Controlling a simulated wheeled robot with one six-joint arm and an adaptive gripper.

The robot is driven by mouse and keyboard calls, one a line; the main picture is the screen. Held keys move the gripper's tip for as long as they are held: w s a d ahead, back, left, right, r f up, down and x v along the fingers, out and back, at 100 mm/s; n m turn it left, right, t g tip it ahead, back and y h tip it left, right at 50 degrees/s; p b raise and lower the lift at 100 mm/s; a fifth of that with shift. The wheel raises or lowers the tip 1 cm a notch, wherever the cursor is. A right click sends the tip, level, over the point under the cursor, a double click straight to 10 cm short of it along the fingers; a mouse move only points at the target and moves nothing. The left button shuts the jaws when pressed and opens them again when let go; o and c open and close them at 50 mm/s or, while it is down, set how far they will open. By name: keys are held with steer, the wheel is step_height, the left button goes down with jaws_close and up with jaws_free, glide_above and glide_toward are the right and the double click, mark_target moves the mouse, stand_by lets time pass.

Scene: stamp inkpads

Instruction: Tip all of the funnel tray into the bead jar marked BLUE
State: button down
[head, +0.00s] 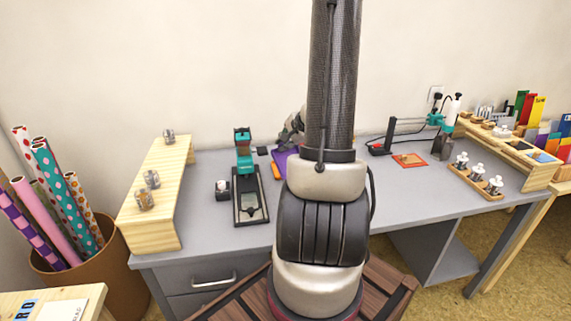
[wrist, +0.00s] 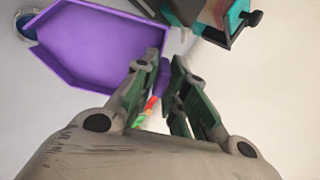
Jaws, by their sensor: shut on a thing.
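The purple funnel tray (wrist: 95,45) fills the upper left of the wrist view, its pointed end toward the left. My gripper (wrist: 165,85) is shut on the tray's near right edge. No beads show on the visible tray floor. In the head view the tray (head: 281,163) is mostly hidden behind my arm, and my gripper (head: 291,130) shows only in part. A small blue-and-white round thing (wrist: 27,24) lies by the tray's pointed end; I cannot tell if it is a jar. No BLUE marking is readable.
A teal-topped press (head: 244,160) stands left of my arm, beside a small dark-and-white item (head: 222,188). A wooden riser (head: 157,200) with small round containers (head: 152,179) is at the left. A wooden rack of knobbed pieces (head: 475,181) is at the right.

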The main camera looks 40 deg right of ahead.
steer(key=shift+w+a+f+g, duration=0.15)
steer(key=shift+w+g, duration=0.15)
steer(key=shift+w, duration=0.15)
steer(key=shift+w+d+f+g+y, duration=0.1)
steer(key=shift+w+d+g+y, duration=0.05)
steer(key=shift+w+g, duration=0.45)
steer(key=shift+w+d+f+g+y, duration=0.1)
steer(key=shift+w+f+g, duration=0.05)
steer(key=shift+w+g, duration=0.45)
steer(key=shift+w+d+f+g+y, duration=0.1)
steer(key=shift+w+d+g+y, duration=0.05)
steer(key=shift+w+g, duration=0.45)
steer(key=g, duration=0.1)
steer(key=w+g, duration=0.1)
steer(key=g, duration=0.1)
steer(key=w+f+g, duration=0.1)
steer(key=shift+d+y, duration=0.25)
steer(key=shift+y, duration=0.05)
